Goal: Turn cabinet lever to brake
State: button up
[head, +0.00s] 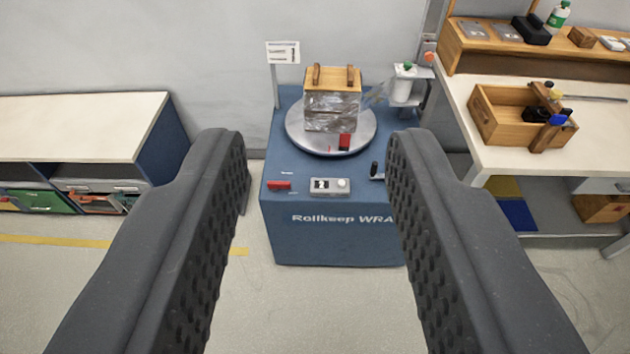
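The blue cabinet (330,247), lettered "Rollkeep WRA...", stands ahead in the head view. A small black-handled lever (375,171) stands at the right of its top, just left of my right finger, which may hide part of it. A red piece (279,185) lies at the left front of the top; I cannot tell whether it is a lever. A grey control box (330,187) sits between them. Lever markings are too small to read. My gripper (318,148) is open wide and empty, its fingers framing the cabinet from nearer the camera.
A round turntable (300,140) on the cabinet carries a film-wrapped wooden box (333,102). A film roll (404,82) stands at the back right. A workbench (530,158) with a wooden tote (490,122) is right; a low shelf unit (85,125) is left. Floor in front is clear.

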aim_at(274, 186)
jog(key=i, duration=0.9)
jog(key=z, duration=0.05)
